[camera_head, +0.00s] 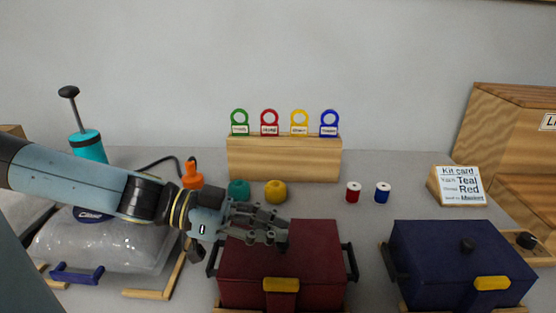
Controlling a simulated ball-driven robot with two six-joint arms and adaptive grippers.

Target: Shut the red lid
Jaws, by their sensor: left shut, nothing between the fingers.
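The dark red box stands at the front centre, with a yellow latch (281,285) on its front and black handles at its sides. Its red lid (315,250) lies down over the box, looking flat and closed; I cannot tell whether a small gap remains. My left gripper (284,227) reaches in from the left over the back left part of the lid. Its fingers are shut and empty, and hide part of the lid. I cannot tell whether they touch it. My right gripper is not in view.
A blue box (440,285) with a black knob stands to the right. Behind are teal (239,189) and yellow yarn balls (276,191), red (353,193) and blue spools (382,193), and a wooden tag block (284,159). A clear bag (95,250) lies left.

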